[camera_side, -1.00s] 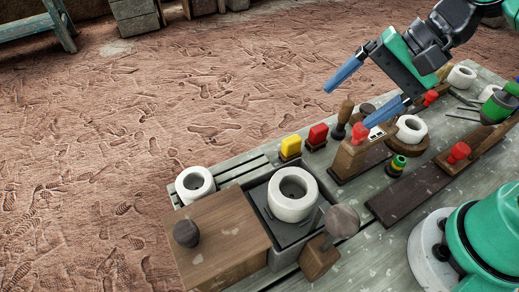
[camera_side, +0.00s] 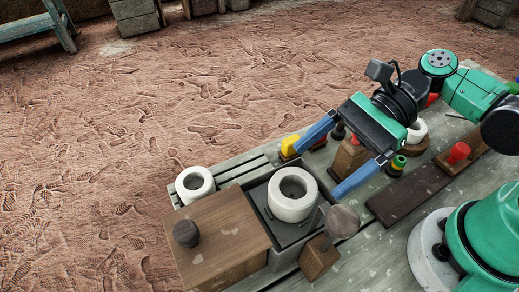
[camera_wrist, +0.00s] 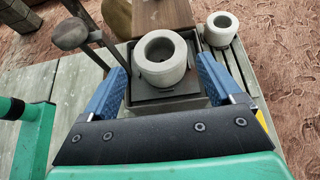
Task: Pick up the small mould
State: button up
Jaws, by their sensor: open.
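A white ring-shaped mould (camera_side: 293,207) with a round hollow stands upright on a dark plate in a grey box (camera_side: 283,262). In the wrist view this mould (camera_wrist: 160,72) shows between and beyond my two fingers. A second white mould (camera_side: 195,193), smaller in the wrist view (camera_wrist: 221,33), stands on the slatted table behind the box. I cannot tell for certain which one is the small mould. My gripper (camera_side: 319,172) is open and empty. Its blue fingers point toward the boxed mould, to its right in the side view, not touching it.
A wooden block with a dark knob (camera_side: 222,238) lies left of the boxed mould. A round-headed mallet (camera_side: 341,222) leans close on its right.

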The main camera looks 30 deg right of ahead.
aim_at(303, 190)
jog(key=shift+x, duration=1.9)
jog(key=c, duration=1.2)
jog(key=shift+r, duration=0.25)
